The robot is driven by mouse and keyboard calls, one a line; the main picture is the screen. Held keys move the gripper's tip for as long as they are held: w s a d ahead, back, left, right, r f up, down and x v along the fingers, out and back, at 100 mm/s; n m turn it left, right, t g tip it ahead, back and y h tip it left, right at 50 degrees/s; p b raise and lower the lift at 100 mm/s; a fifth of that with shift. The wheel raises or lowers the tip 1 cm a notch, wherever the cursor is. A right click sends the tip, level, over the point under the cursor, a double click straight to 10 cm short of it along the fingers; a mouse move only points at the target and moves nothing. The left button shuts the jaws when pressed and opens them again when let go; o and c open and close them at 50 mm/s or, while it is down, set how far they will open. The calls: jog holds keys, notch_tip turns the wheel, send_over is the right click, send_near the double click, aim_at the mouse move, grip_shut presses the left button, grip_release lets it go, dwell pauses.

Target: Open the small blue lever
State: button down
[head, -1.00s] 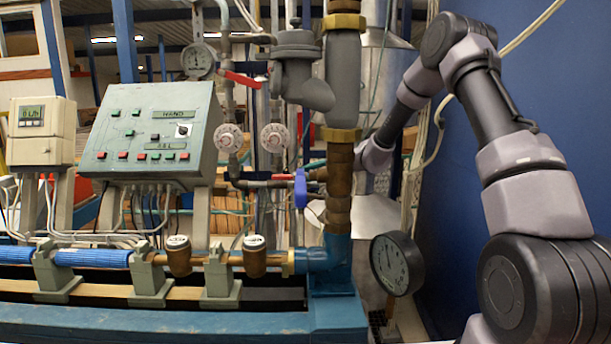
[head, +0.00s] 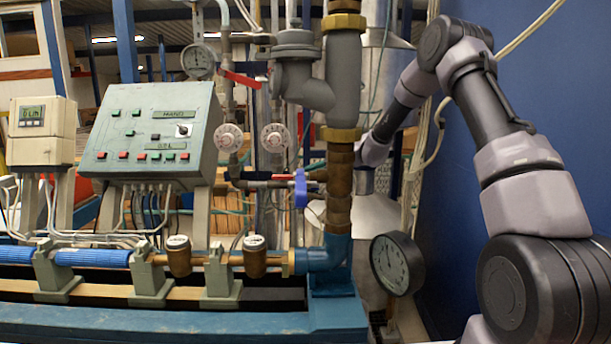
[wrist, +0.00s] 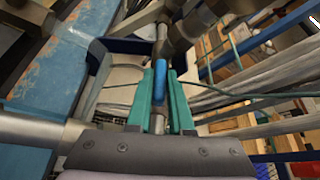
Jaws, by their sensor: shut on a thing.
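The small blue lever (head: 300,188) hangs upright on the pipe fitting just left of the brown vertical pipe in the head view. In the wrist view a blue grip (wrist: 160,82) on a metal stem lies between the two teal fingers of my gripper (wrist: 161,78). The fingers are closed on it, one on each side.
The brown and grey vertical pipe (head: 340,185) stands close in front of my arm's end. A round black gauge (head: 397,263) is below right. A red lever (head: 240,79) and two white round dials are up left. A control panel (head: 150,130) stands further left.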

jog(key=c, duration=0.8)
grip_release()
jog(key=shift+d, duration=0.1)
jog(key=v, duration=1)
jog(key=shift+d+r, duration=0.15)
jog(key=shift+d, duration=0.15)
jog(key=shift+s, duration=0.1)
